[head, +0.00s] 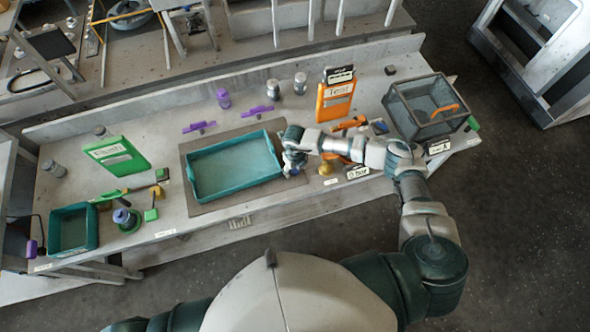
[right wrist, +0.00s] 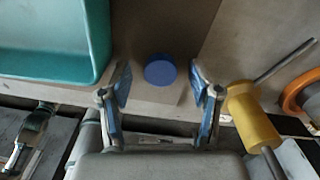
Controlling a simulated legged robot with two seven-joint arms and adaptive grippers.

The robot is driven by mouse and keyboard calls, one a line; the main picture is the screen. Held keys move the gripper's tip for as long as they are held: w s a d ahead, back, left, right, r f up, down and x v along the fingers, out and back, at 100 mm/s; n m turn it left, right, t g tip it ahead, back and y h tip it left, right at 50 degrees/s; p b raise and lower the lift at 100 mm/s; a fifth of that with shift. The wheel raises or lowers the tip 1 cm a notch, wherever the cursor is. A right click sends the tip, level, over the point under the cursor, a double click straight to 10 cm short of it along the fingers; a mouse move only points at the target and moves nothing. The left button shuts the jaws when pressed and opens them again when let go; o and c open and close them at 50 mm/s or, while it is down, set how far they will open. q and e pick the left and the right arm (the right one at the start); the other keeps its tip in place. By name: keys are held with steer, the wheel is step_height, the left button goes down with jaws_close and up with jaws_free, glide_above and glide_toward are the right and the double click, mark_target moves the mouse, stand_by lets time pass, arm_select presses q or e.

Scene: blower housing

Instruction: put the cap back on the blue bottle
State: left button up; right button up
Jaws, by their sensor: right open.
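In the head view the right gripper (head: 291,160) is at the tray's right edge and hides that spot. My left gripper is not in view.
The teal tray (head: 192,175) looks empty and lies on a grey mat. A yellow cylinder (right wrist: 252,118) with a rod is close to the right finger. Orange tools and a clear box (head: 428,106) are at the right. A green sign (head: 116,155) stands at the left.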

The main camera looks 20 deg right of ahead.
mark_target(295, 170)
steer(key=shift+a, duration=0.1)
steer(key=c, duration=0.7)
steer(key=shift+d, duration=0.2)
steer(key=shift+c, duration=0.6)
steer(key=shift+a+r, duration=0.1)
steer(key=shift+r, duration=0.35)
step_height(295, 170, up, 2)
steer(key=shift+r+b, duration=0.1)
steer(key=shift+b, duration=0.25)
steer(key=s+a+r+b, duration=0.2)
steer(key=s+a, duration=0.8)
steer(key=s, duration=0.2)
steer(key=shift+s+a, duration=0.15)
steer(key=shift+a, duration=0.05)
